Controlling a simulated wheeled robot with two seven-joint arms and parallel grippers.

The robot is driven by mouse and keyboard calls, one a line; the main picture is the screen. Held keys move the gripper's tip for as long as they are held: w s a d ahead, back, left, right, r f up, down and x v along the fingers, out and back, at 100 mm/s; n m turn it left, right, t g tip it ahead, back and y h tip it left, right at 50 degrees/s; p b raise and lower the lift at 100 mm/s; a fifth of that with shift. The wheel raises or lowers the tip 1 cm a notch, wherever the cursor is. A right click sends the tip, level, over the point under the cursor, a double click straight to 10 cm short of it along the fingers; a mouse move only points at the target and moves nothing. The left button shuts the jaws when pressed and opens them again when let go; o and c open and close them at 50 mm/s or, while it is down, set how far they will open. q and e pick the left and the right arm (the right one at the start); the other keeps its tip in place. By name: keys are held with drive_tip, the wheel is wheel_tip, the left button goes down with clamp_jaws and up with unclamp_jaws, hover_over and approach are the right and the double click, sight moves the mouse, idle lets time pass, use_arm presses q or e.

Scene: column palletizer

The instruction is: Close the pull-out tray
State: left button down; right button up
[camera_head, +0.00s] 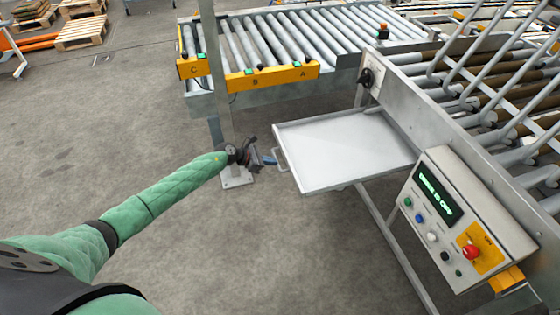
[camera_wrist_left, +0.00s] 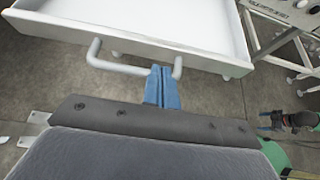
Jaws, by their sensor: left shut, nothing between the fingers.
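The pull-out tray (camera_head: 345,150) is a shallow, empty, light grey tray sticking out to the left from the conveyor frame. Its front with a bar handle (camera_head: 281,160) faces my left gripper. In the left wrist view the tray (camera_wrist_left: 150,22) fills the top, and its handle (camera_wrist_left: 122,68) sits just ahead of the fingers. My left gripper (camera_head: 270,161) is shut and empty, with its blue fingertips (camera_wrist_left: 163,78) overlapping the right part of the handle bar. I cannot tell whether they touch it. My right gripper (camera_wrist_left: 282,121) seems to show small at the right edge of the wrist view.
A control box (camera_head: 462,220) with a red stop button is below right of the tray. A grey post (camera_head: 222,100) with a floor plate stands behind my left gripper. A roller conveyor (camera_head: 290,45) runs behind. The floor left of the tray is open.

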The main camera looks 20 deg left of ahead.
use_arm(q)
drive_tip(key=shift+p+x, duration=0.75)
drive_tip(key=shift+x, duration=1.6)
use_arm(e)
drive_tip(key=shift+s+d+f, duration=0.45)
drive_tip(key=shift+s+f, duration=0.1)
drive_tip(key=shift+f, duration=0.25)
drive_tip(key=shift+s+d+f, duration=0.4)
drive_tip(key=shift+s+f, duration=0.1)
drive_tip(key=shift+f, duration=0.25)
